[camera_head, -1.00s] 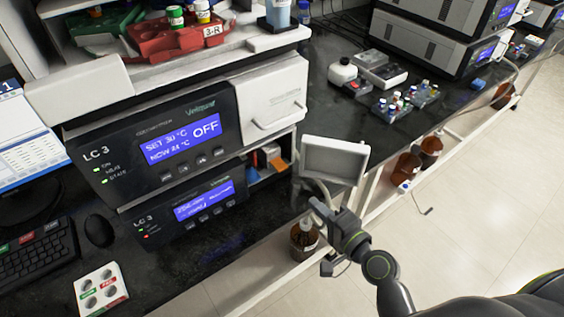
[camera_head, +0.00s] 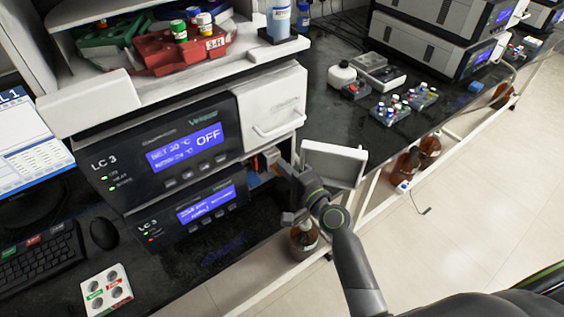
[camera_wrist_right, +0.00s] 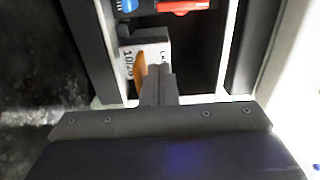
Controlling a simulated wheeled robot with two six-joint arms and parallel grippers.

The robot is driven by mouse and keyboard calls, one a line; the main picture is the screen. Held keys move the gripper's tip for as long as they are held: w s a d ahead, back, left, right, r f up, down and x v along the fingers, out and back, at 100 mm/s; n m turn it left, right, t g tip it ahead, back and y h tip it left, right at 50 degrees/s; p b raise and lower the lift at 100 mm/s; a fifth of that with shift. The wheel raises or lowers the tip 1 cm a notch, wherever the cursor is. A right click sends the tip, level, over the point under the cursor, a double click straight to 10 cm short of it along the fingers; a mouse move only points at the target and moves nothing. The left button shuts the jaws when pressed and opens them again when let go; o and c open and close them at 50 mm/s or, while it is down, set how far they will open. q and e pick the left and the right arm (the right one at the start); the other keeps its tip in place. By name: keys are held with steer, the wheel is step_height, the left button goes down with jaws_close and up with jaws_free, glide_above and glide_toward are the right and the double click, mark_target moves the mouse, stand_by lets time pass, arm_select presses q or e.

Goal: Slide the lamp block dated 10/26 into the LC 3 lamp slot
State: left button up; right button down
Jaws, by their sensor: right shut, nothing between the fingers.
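The lamp block (camera_wrist_right: 155,52) is a pale block in the open lamp slot (camera_wrist_right: 205,78). Its sideways label reads about "10/2", with the rest hidden by my fingers. An orange tab (camera_wrist_right: 139,72) is on its near face. My right gripper (camera_wrist_right: 158,72) is shut and empty, its fingertips at or against the block's near face; contact is hard to tell. In the head view my right gripper (camera_head: 286,172) reaches into the opening beside the lower LC 3 module (camera_head: 200,210), where the block (camera_head: 269,158) shows small. My left gripper is not in view.
A white door (camera_head: 333,163) stands open right of the slot, close to my right wrist. Inside, beyond the block, are a blue part (camera_wrist_right: 126,6) and a red part (camera_wrist_right: 183,6). A brown bottle (camera_head: 303,238) stands below the bench. A vial holder (camera_head: 106,290) is at front left.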

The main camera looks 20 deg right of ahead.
mark_target(270, 158)
steer(key=shift+w+a, duration=0.25)
steer(key=shift+w, duration=0.35)
steer(key=shift+w, duration=0.1)
steer(key=shift+w+a, duration=0.25)
steer(key=shift+w, duration=0.35)
